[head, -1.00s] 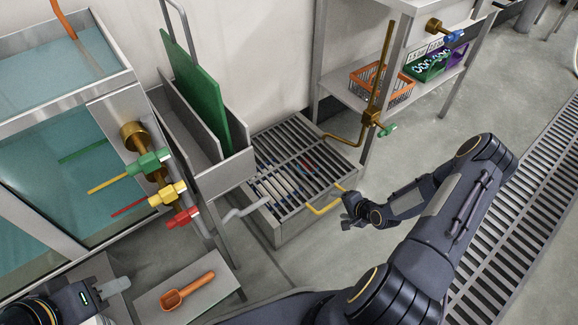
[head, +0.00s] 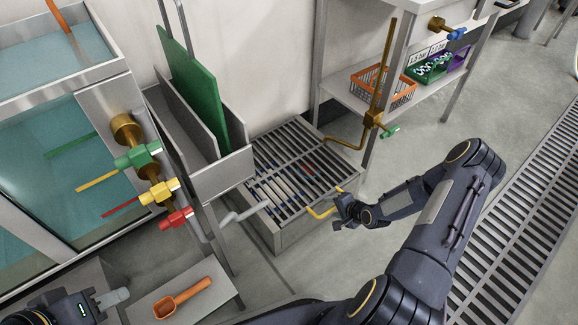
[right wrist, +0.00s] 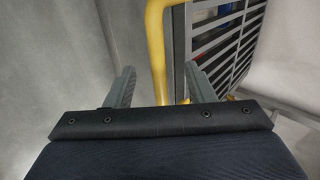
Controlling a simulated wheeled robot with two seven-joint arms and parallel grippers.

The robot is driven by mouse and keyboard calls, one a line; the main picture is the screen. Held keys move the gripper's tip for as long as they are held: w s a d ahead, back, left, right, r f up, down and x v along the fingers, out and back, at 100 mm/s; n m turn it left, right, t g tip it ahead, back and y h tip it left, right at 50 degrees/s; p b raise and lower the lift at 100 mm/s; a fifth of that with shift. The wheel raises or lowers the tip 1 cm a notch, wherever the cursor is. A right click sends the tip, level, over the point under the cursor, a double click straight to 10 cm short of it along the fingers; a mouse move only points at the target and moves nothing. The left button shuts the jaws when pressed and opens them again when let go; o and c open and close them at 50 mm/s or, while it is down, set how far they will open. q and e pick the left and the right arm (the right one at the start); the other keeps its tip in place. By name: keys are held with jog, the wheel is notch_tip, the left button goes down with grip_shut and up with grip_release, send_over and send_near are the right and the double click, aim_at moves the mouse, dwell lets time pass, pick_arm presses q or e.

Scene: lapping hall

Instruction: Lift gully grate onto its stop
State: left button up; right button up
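The gully grate (head: 318,148) is a grey slatted metal cover. It lies flat on a low metal box beside the wall. A yellow bent handle (head: 320,213) sticks out at its front right. My right gripper (head: 341,207) is at this handle. In the right wrist view its two fingers (right wrist: 160,84) are apart, with the yellow handle (right wrist: 156,45) between them and gaps on both sides. The grate's slats (right wrist: 222,50) show behind. My left gripper (head: 114,298) is at the lower left, away from the grate; its finger opening is unclear. I cannot make out the stop.
A grey crank-like handle (head: 243,216) sits left of the grate. A steel rack with a green board (head: 196,92) stands behind. Brass pipework (head: 372,118) and a shelf with an orange basket (head: 398,96) are at the right. An orange scoop (head: 184,298) lies on a low plate.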

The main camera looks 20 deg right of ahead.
grip_shut()
jog(key=shift+w+r+p, duration=0.15)
jog(key=shift+r+p, duration=0.85)
jog(key=shift+r, duration=0.4)
jog(key=shift+w+r+p, duration=0.1)
jog(key=shift+r+p, duration=0.85)
jog(key=shift+r, duration=0.45)
jog(key=r+p, duration=0.1)
jog(key=w+r+p, duration=0.1)
jog(key=r, duration=0.1)
jog(key=r+p, duration=0.1)
jog(key=r, duration=0.1)
jog(key=shift+w+a+r, duration=0.2)
jog(key=shift+a+r, duration=0.05)
jog(key=shift+p, duration=0.3)
